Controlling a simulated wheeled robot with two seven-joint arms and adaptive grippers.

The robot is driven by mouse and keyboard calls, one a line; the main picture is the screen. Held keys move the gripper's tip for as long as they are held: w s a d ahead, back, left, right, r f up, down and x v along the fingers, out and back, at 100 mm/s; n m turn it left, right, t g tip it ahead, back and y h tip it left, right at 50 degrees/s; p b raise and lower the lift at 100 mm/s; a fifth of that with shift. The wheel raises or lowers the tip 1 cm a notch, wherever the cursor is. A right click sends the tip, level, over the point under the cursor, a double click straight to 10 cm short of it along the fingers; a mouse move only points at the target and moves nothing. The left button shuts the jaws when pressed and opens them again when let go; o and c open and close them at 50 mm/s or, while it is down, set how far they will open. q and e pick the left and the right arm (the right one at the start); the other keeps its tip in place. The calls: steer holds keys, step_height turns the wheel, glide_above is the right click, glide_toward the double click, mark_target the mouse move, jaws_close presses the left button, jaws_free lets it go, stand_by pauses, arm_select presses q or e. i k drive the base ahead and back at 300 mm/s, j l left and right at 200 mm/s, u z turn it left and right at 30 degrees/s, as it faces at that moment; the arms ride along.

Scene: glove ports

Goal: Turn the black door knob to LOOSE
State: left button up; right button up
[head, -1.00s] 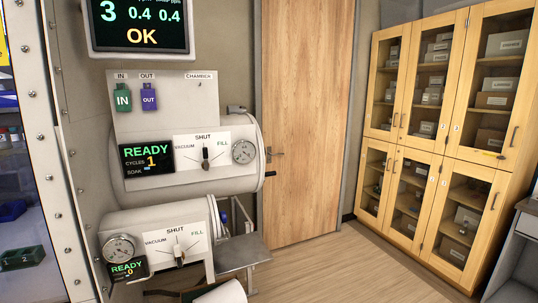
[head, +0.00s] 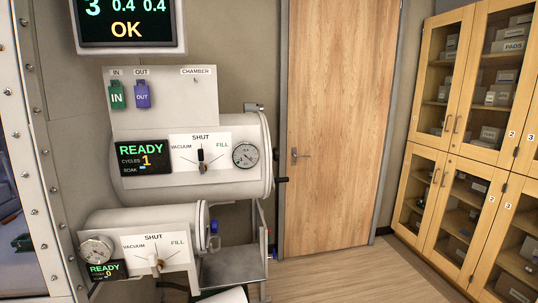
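Neither of my grippers is in view. No LOOSE label can be read here. A small black part (head: 282,180) sticks out at the right end of the large upper antechamber cylinder (head: 255,150); I cannot tell whether it is the black door knob. A black valve knob (head: 201,160) on the upper white panel points up to SHUT, between VACUUM and FILL. A pale valve knob (head: 155,263) sits on the lower panel of the smaller cylinder (head: 195,222). The outer end faces of both cylinders are turned away and hidden.
A wooden room door (head: 335,120) with a lever handle (head: 296,155) stands behind. Glass-fronted cabinets (head: 450,150) line the right. A metal shelf (head: 232,266) sits below the upper cylinder. Green IN and purple OUT tags (head: 142,96) hang above. Wooden floor between is clear.

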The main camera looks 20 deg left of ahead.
mark_target(276, 153)
steer(key=i+l+u, duration=0.3)
steer(key=l, duration=0.15)
steer(key=i+l+u, duration=0.15)
steer(key=l+u, duration=0.15)
steer(key=l, duration=0.15)
steer(key=i+l+u, duration=0.1)
steer(key=l+u, duration=0.2)
steer(key=l, duration=0.2)
steer(key=i+l+u, duration=0.1)
steer(key=l+u, duration=0.2)
steer(key=l, duration=0.25)
steer(key=l+u, duration=0.3)
steer(key=l, duration=0.2)
